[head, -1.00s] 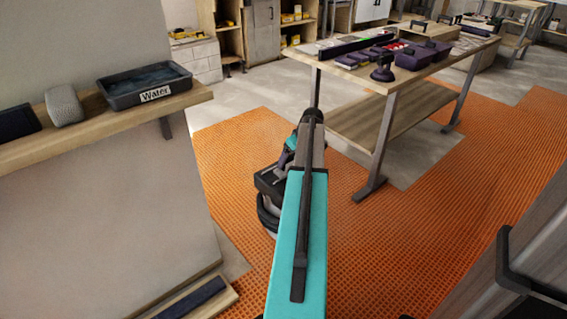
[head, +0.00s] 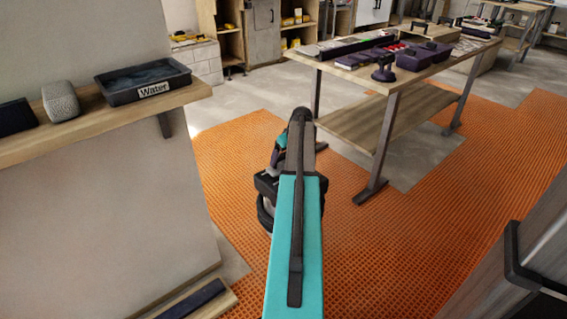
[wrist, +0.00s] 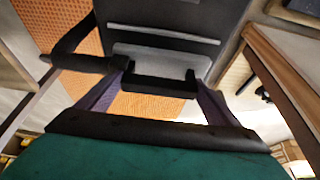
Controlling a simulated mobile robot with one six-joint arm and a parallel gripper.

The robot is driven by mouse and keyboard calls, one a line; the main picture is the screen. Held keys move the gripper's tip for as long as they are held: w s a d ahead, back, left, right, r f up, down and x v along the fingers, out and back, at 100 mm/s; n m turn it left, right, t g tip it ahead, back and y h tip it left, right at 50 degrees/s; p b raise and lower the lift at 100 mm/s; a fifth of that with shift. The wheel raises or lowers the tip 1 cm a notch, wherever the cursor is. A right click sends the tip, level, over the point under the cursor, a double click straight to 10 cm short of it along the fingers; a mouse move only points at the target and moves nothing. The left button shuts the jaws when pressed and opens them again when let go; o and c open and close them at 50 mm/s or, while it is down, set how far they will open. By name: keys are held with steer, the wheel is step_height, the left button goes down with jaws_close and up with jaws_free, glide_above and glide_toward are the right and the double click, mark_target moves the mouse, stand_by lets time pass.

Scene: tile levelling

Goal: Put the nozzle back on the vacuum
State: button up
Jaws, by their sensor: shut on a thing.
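In the wrist view, my gripper (wrist: 155,82) has its two purple fingers closed on a dark piece with a pale grey plate, which appears to be the nozzle (wrist: 165,52). Its broad dark body with light stripes fills the upper middle, and its far end is cut off. In the head view, my teal arm reaches forward and hides most of what is at its end. The dark shapes beside the arm's far end cannot be told apart clearly. I cannot make out the vacuum with certainty in either view.
A shelf (head: 95,122) at the left holds a water tray (head: 145,82) and a grey sponge (head: 60,101). A workbench (head: 340,68) with tools stands ahead right. The orange matting (head: 420,240) is largely clear. A black handle (head: 525,270) shows at the lower right.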

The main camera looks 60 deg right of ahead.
steer(key=shift+f+b, duration=0.3)
steer(key=shift+f, duration=0.7)
steer(key=shift+f, duration=0.15)
steer(key=o, duration=1)
steer(key=p+v, duration=0.3)
steer(key=v, duration=0.9)
steer(key=shift+a, duration=0.1)
